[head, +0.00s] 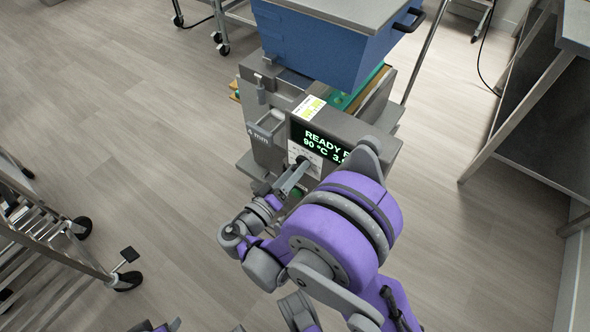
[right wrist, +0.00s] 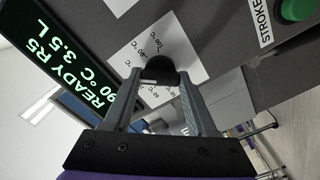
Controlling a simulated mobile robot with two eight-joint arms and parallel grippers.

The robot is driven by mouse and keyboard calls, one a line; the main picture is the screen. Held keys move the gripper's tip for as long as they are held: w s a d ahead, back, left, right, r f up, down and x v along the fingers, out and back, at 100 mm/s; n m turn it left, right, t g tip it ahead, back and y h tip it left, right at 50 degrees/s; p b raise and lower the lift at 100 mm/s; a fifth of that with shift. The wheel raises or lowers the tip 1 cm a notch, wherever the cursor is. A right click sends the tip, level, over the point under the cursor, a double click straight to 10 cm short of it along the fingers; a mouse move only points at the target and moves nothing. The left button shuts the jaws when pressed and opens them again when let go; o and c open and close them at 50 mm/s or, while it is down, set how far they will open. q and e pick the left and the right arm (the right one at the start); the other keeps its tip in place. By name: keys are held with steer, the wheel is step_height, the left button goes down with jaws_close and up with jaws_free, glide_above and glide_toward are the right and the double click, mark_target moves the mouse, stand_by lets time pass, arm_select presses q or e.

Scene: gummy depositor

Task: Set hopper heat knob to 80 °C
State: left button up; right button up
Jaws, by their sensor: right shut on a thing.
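The hopper heat knob (right wrist: 160,68) is a dark round knob on a white dial label (right wrist: 188,62) with temperature marks, on the grey machine's front panel. My right gripper (right wrist: 161,82) is shut on the knob, one finger on each side of it. In the head view, my right gripper (head: 299,167) reaches the panel just below the display, and the knob is mostly hidden. The display (head: 318,147) shows READY and 90 °C in green; in the right wrist view the display (right wrist: 60,85) also shows 3.5 L.
A green button (right wrist: 297,9) beside a STROKE label is close to the dial. A blue hopper box (head: 325,45) sits above the machine (head: 262,155). A wheeled rack (head: 45,235) stands at left and a metal table (head: 540,110) at right.

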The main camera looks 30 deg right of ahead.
steer(key=o, duration=1.4)
steer(key=shift+c, duration=0.2)
steer(key=p+v, duration=0.1)
steer(key=v, duration=0.9)
steer(key=shift+s+a, duration=0.2)
steer(key=shift+a, duration=0.15)
